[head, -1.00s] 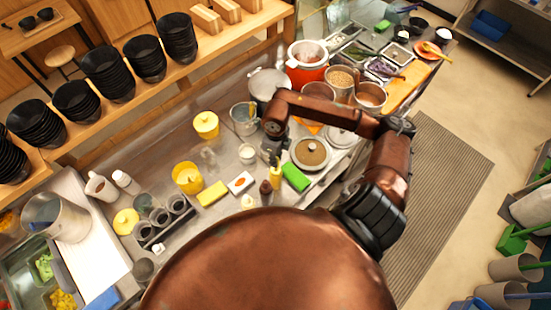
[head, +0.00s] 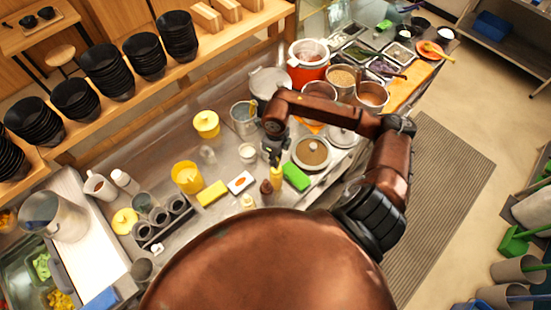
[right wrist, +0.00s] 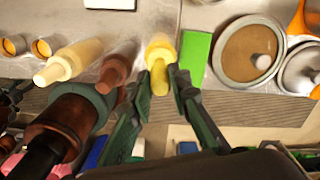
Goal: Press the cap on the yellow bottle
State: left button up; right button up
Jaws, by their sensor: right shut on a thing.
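The yellow bottle (head: 277,173) stands upright on the counter beside a brown bottle (head: 266,187). In the right wrist view the yellow bottle (right wrist: 160,50) has its narrow top pointing toward the camera, between the fingers. My right gripper (head: 275,155) is over the bottle's top and shut on it. In the right wrist view my right gripper (right wrist: 169,88) has one finger on each side of the yellow top. The fingers partly hide the tip, so I cannot tell the cap apart from the nozzle.
A green block (head: 296,177) lies close to the right of the bottle. A cream bottle (head: 248,202) stands left of the brown one. A lidded pan (head: 312,152) is further right. A yellow sponge-like block (head: 212,193) and yellow container (head: 187,177) are on the left.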

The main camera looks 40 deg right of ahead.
jog(key=shift+f+b, duration=0.9)
jog(key=shift+f, duration=0.2)
jog(key=shift+f+b, duration=0.5)
jog(key=shift+b, duration=0.2)
jog(key=shift+f+b, duration=0.25)
jog(key=shift+b, duration=0.15)
jog(key=o, duration=0.8)
jog(key=shift+c, duration=0.2)
jog(key=shift+o, duration=0.3)
jog(key=o, duration=0.4)
